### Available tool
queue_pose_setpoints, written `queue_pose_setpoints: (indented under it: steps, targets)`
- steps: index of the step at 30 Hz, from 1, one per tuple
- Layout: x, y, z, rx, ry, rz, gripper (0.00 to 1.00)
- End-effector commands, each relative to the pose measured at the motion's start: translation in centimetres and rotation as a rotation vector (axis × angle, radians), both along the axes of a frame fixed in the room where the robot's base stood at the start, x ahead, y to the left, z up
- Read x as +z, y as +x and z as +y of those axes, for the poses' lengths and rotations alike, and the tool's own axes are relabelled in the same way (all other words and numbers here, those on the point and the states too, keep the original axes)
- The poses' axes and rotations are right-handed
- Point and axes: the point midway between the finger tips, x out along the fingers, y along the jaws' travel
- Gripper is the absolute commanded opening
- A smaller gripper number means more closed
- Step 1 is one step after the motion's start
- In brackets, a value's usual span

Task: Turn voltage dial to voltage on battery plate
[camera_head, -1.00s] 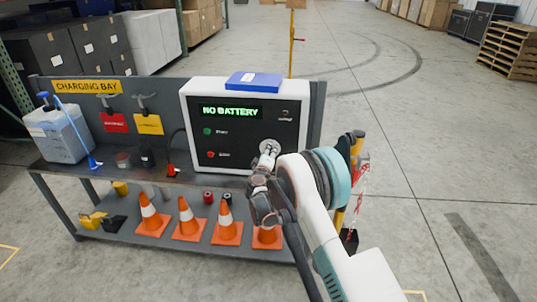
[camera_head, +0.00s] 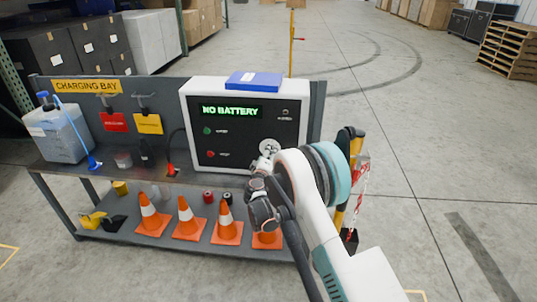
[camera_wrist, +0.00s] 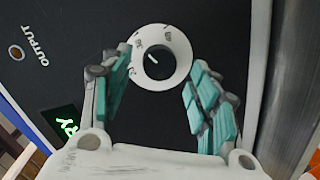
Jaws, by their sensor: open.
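The charger (camera_head: 218,130) is a white-framed box with a black front panel, and its display (camera_head: 230,111) reads "NO BATTERY". The voltage dial (camera_wrist: 158,62) is a black knob with a white pointer mark inside a white ring (camera_wrist: 180,50) with small markings that I cannot read. The ring also shows in the head view (camera_head: 269,146), partly behind my arm. My gripper (camera_wrist: 157,95) is open, its two teal-padded fingers on either side below the dial, apart from the knob. In the head view my gripper (camera_head: 262,163) is largely hidden by my own arm. No battery plate is readable.
A blue box (camera_head: 254,81) lies on the charger. The bench (camera_head: 130,178) carries a jug (camera_head: 60,135) and cable clamps at left. Orange cones (camera_head: 187,215) stand on the lower shelf. A yellow post (camera_head: 347,185) stands right of the bench. Floor to the right is open.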

Motion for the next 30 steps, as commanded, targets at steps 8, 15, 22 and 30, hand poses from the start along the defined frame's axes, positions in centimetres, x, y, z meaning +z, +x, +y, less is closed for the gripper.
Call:
queue_pose_setpoints:
  steps: [8,15,22,30]
  targets:
    - [0.6,-5.8,0.6,0.001,-0.001,0.000,0.55]
    - [0.9,-8.8,0.8,0.000,-0.001,0.000,0.55]
    - [1.0,-9.5,0.9,0.000,0.000,0.000,0.55]
    - [1.0,-9.4,0.9,0.000,0.000,0.000,0.55]
